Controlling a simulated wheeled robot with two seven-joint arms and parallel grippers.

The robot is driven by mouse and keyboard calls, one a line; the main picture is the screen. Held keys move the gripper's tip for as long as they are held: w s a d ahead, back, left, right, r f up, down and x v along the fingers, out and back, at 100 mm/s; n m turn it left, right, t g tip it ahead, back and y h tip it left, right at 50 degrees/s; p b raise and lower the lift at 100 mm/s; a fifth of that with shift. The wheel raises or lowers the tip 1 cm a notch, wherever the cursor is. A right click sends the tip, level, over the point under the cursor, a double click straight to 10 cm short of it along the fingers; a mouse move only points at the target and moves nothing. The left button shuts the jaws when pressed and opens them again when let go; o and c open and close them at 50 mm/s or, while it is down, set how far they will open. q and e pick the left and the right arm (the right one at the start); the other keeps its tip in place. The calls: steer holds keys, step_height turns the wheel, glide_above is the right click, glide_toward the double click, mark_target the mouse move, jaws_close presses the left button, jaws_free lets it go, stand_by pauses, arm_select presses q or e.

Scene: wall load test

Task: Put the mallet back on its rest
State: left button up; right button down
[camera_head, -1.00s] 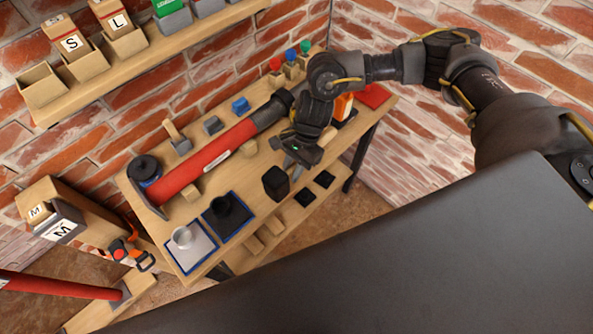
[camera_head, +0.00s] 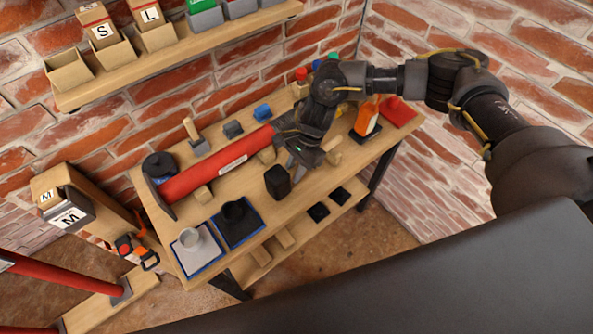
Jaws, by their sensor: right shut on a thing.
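My right gripper (camera_head: 299,163) is over the bench, shut on what looks like the mallet. A black block (camera_head: 277,182), seemingly the mallet's head, sits just left of and below the fingers. A light wooden piece (camera_head: 333,157) shows on the right side of the gripper and looks like the handle's end; the middle is hidden by the fingers. I cannot tell whether the head touches the bench. I cannot pick out the mallet's rest for certain. My left gripper is not in view.
A long red tube (camera_head: 205,177) lies on the wooden bench (camera_head: 222,197), its right end hidden by my gripper. An orange bottle (camera_head: 368,114) and red pad (camera_head: 398,112) are right.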

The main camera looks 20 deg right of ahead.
stand_by(0.4)
steer(key=shift+b, duration=0.5)
steer(key=shift+r, duration=0.1)
steer(key=shift+f+b, duration=0.45)
steer(key=shift+b, duration=0.05)
steer(key=c, duration=0.5)
jaws_free()
steer(key=shift+p+v, duration=0.75)
steer(key=shift+v, duration=3.25)
steer(key=shift+s, duration=0.1)
